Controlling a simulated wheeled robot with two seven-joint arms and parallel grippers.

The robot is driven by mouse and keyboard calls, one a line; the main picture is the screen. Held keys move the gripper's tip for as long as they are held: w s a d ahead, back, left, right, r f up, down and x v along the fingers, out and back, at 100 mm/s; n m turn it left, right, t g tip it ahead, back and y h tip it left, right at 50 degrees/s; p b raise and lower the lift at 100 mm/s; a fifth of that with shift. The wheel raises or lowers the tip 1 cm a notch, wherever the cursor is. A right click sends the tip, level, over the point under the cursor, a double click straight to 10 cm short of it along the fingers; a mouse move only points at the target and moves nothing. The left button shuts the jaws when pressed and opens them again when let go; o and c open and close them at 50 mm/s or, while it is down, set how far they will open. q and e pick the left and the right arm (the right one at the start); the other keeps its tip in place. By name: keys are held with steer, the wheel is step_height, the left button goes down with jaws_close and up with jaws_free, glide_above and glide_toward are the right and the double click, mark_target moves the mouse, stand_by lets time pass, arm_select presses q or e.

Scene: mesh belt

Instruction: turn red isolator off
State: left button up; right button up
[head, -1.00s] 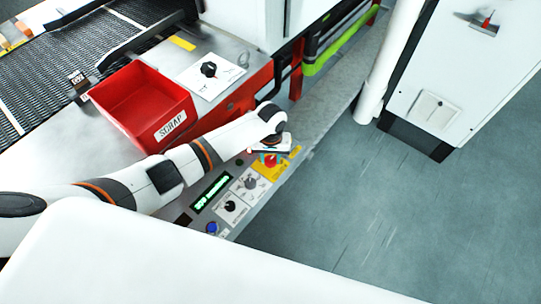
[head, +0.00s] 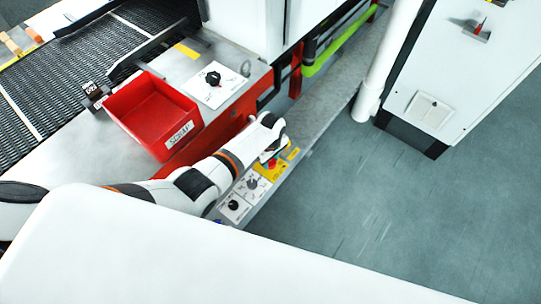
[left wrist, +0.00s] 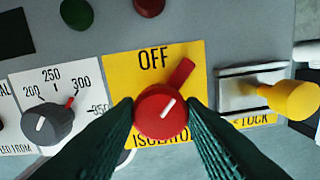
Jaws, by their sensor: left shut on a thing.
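The red isolator knob (left wrist: 160,118) sits on a yellow plate (left wrist: 118,72) marked OFF at the top and ISOLATOR below. Its red pointer arm leans up and to the right, to the right of the word OFF, and a white line on the knob leans the same way. My left gripper (left wrist: 160,110) is shut on the knob, with one dark green finger on each side. In the head view a bit of the red knob (head: 271,163) shows under my left gripper (head: 271,154). My right gripper is not in view.
A yellow lock piece (left wrist: 292,98) sits close right of the isolator. A grey dial (left wrist: 47,124) is to its left, and green (left wrist: 77,13) and red (left wrist: 149,5) buttons are above. A red scrap bin (head: 150,112) stands behind my left arm. Floor at right is clear.

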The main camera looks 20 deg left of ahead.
mark_target(270, 162)
arm_select(q)
steer(key=n+p, duration=0.1)
steer(key=n, duration=0.2)
steer(key=shift+n, duration=0.4)
steer(key=shift+n+p, duration=0.4)
steer(key=shift+n, duration=1.8)
steer(key=o, duration=1)
steer(key=shift+r, duration=0.35)
steer(key=shift+a+r+p, duration=0.1)
steer(key=shift+r+p, duration=1.2)
steer(key=shift+r, duration=4.35)
